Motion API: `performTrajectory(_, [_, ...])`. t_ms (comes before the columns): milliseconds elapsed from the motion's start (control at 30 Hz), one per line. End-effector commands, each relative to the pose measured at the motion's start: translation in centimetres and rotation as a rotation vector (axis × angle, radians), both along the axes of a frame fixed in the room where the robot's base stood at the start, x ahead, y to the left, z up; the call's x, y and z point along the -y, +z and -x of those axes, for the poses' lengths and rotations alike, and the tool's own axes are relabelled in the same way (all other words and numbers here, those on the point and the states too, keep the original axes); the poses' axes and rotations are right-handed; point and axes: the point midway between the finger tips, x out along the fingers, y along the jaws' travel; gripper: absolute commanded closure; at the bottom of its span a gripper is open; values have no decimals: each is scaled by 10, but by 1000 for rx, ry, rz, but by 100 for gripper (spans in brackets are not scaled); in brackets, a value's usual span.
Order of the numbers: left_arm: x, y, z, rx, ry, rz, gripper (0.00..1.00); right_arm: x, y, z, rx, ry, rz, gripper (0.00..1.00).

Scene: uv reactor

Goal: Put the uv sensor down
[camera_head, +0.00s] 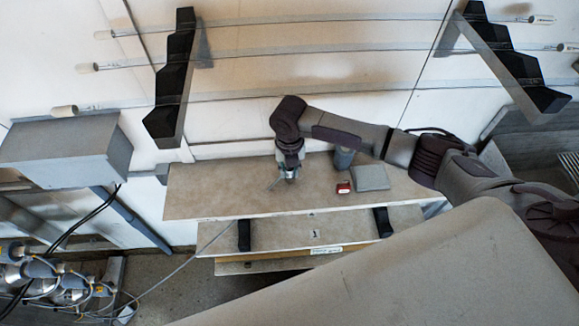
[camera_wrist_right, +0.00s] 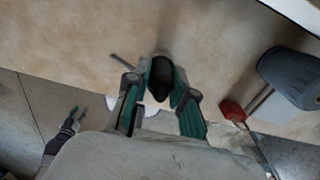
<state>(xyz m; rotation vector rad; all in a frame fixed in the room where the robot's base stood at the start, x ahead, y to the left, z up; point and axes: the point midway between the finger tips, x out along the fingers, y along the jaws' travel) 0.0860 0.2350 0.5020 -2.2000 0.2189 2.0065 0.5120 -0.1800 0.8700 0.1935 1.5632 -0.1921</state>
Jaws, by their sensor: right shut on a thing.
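My right gripper (camera_head: 288,175) points down at the upper shelf board (camera_head: 215,197), left of its middle. In the right wrist view its two green-padded fingers (camera_wrist_right: 160,98) are closed around a dark, rounded piece (camera_wrist_right: 160,78), which I take to be the uv sensor. Most of the sensor is hidden by the gripper in the head view; a thin grey piece (camera_head: 273,184) sticks out to the left. I cannot tell whether the sensor touches the board.
Right of my gripper on the board are a grey cylinder (camera_head: 344,160), a small red item (camera_head: 343,187) and a flat grey box (camera_head: 370,177). The board's left part is clear. Black stepped brackets (camera_head: 174,85) with long tubes hang above. A thin cable (camera_head: 180,268) runs down left.

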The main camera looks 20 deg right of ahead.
Motion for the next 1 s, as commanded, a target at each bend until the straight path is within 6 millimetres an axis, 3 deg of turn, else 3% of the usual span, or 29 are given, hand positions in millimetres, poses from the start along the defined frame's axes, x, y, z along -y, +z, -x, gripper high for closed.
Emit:
performTrajectory(167, [0,-1,0,0,-1,0,60,0,-2,0,0,0,0,100])
performTrajectory(200, [0,-1,0,0,-1,0,60,0,-1,0,0,-1,0,71])
performTrajectory(333, [0,-1,0,-1,-1,0,60,0,-1,0,0,-1,0,51])
performTrajectory(733, [0,-2,1,-1,-2,1,60,0,7,-1,2,-1,0,51])
performTrajectory(1000, [0,-15,1,0,-2,1,60,0,58,-2,7,1,-1,51])
